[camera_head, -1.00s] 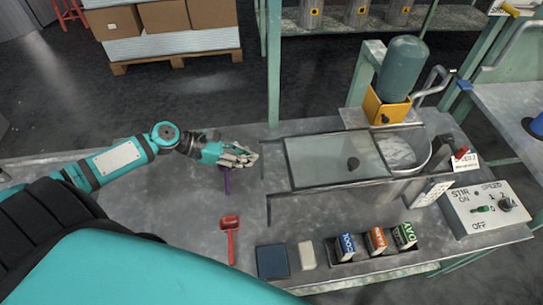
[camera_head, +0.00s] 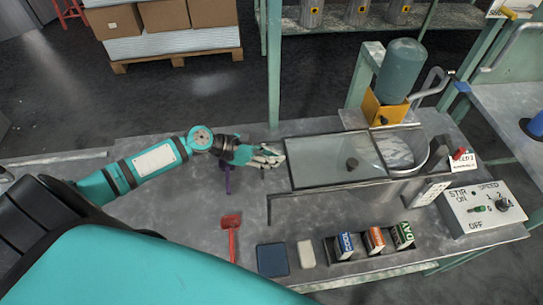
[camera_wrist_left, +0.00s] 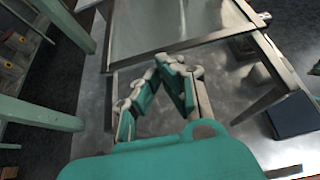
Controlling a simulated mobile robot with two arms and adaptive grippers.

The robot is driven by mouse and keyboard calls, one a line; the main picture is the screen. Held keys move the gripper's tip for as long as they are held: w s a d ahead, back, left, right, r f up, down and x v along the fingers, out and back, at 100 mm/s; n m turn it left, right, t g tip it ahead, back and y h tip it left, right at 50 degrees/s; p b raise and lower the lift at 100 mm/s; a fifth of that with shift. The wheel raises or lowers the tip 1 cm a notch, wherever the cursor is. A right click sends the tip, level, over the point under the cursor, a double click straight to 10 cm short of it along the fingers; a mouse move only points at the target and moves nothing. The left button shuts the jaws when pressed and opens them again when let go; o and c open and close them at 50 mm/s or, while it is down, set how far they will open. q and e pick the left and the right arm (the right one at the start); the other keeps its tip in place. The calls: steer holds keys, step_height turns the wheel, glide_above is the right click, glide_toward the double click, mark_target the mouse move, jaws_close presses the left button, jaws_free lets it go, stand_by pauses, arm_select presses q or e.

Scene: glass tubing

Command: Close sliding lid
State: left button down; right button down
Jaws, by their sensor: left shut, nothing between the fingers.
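My right gripper is not in view.
A purple tool (camera_head: 227,178) lies under my left arm, and a red scoop (camera_head: 231,235) is nearer. A blue block (camera_head: 272,260), a pale block (camera_head: 306,254) and a rack of labelled packs (camera_head: 375,241) line the front edge. A control box (camera_head: 483,210) stands right.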

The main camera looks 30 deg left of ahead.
mark_target(341, 150)
arm_select(q)
steer(key=w+d+p, duration=0.1)
steer(key=d, duration=0.1)
steer(key=w+d+p, duration=0.1)
steer(key=w+d, duration=0.1)
steer(key=w+d+r+p, duration=0.1)
steer(key=d, duration=0.1)
steer(key=shift+w+d+p, duration=0.1)
steer(key=shift+w+p, duration=0.2)
steer(key=w+d, duration=0.2)
steer(key=d, duration=0.1)
steer(key=w+d+p, duration=0.1)
steer(key=w+d, duration=0.1)
steer(key=d, duration=0.1)
steer(key=w+d+f, duration=0.1)
steer(key=w+d, duration=0.2)
steer(key=shift+d+p, duration=0.1)
steer(key=shift+p, duration=0.3)
steer(key=shift+r, duration=0.1)
steer(key=shift+r, duration=0.1)
steer(key=v, duration=1.2)
steer(key=shift+f, duration=0.2)
